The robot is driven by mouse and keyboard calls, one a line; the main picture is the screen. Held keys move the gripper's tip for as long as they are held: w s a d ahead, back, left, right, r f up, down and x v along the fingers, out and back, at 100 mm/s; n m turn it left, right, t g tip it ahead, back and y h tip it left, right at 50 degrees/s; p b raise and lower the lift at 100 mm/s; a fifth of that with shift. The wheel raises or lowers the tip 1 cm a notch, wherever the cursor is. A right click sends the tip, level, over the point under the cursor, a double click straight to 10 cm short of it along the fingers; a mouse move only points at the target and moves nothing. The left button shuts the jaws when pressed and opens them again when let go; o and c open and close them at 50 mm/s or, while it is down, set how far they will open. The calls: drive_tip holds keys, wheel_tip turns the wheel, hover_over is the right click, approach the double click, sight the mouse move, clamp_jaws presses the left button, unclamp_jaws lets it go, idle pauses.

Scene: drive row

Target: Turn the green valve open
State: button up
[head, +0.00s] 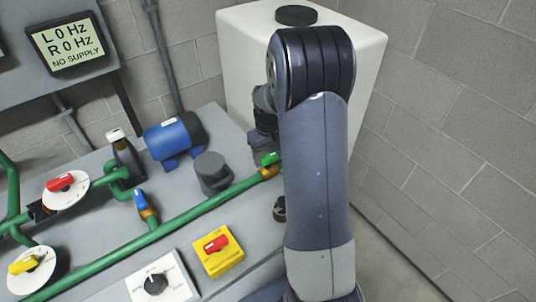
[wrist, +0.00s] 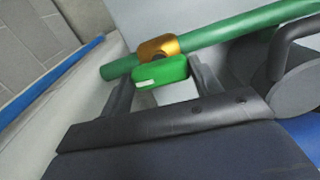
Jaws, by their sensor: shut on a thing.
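The green valve handle (head: 269,159) sits on a brass body (head: 269,172) near the right end of the long green pipe (head: 215,202). In the wrist view the green handle (wrist: 160,73) lies between the two fingers of my gripper (wrist: 160,80), with the brass body (wrist: 158,46) just behind it. My gripper is shut on the handle. The handle carries a small white mark and lies roughly in line with the pipe (wrist: 235,38) in the wrist view. In the head view my arm hides most of the gripper.
A grey lidded cup-like part (head: 213,172) and a blue motor (head: 175,139) stand left of the valve. A blue-handled valve (head: 140,199), a red switch on a yellow box (head: 218,252) and a black knob (head: 155,284) are nearby. A white tank (head: 235,50) stands behind. The display (head: 68,43) reads "NO SUPPLY".

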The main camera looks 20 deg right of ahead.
sight(268, 156)
drive_tip(key=shift+n, duration=0.5)
drive_tip(key=o, duration=1)
wheel_tip(268, 156, up, 11)
drive_tip(key=shift+f, duration=0.1)
drive_tip(key=shift+f, duration=0.1)
wheel_tip(268, 156, down, 11)
drive_tip(key=shift+r, duration=0.2)
idle(0.5)
drive_tip(key=shift+r, duration=0.1)
